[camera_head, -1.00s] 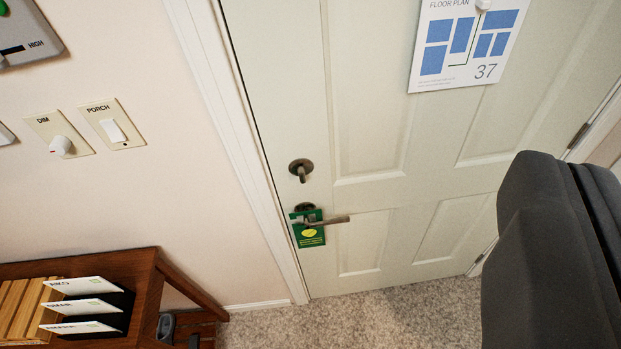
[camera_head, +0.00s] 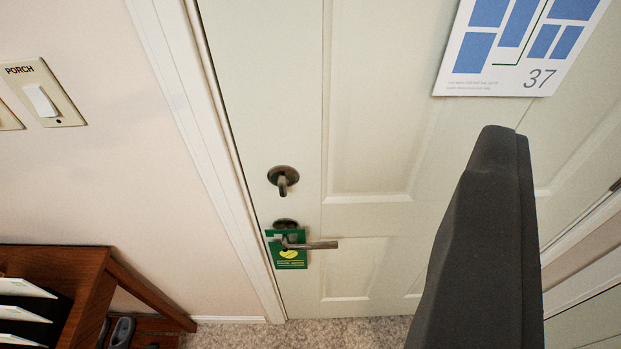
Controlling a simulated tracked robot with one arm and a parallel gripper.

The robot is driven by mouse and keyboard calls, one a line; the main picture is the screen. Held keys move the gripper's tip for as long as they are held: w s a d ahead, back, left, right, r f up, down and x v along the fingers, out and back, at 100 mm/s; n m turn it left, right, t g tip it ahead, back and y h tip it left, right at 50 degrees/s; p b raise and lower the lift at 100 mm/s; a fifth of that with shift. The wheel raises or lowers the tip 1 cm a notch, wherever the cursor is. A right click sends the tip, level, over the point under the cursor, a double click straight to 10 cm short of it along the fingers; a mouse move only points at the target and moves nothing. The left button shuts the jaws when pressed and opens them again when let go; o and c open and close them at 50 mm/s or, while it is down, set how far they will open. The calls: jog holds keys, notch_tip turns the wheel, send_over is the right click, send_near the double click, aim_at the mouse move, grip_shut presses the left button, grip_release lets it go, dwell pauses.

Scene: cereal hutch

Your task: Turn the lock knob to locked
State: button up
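The lock knob (camera_head: 283,180) is a small dark bronze thumb-turn on a round plate, set on the cream door (camera_head: 370,150) near its left edge. Its tab points roughly downward in the picture. My gripper (camera_head: 490,240) shows as a dark grey shape at the right, in front of the door and apart from the knob. Its fingertips cannot be told apart, so I cannot see whether it is open or shut.
Below the knob is a lever handle (camera_head: 312,245) with a green hang tag (camera_head: 289,256). A floor plan sign (camera_head: 515,50) is higher on the door. A wooden shelf unit (camera_head: 75,270) stands at lower left, and a porch switch (camera_head: 42,100) is on the wall. The space before the knob is clear.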

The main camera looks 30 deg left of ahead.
jog(key=w+a+f+n+y+b, duration=0.1)
jog(key=w+a+f, duration=0.2)
jog(key=w+f, duration=0.5)
jog(key=n+y+b, duration=0.4)
jog(key=y, duration=0.4)
send_near(283, 191)
jog(key=shift+g, duration=0.3)
jog(key=x, duration=0.9)
jog(key=shift+w+a+r, duration=0.15)
jog(key=shift+w+r, duration=0.05)
jog(key=shift+r, duration=0.05)
grip_shut()
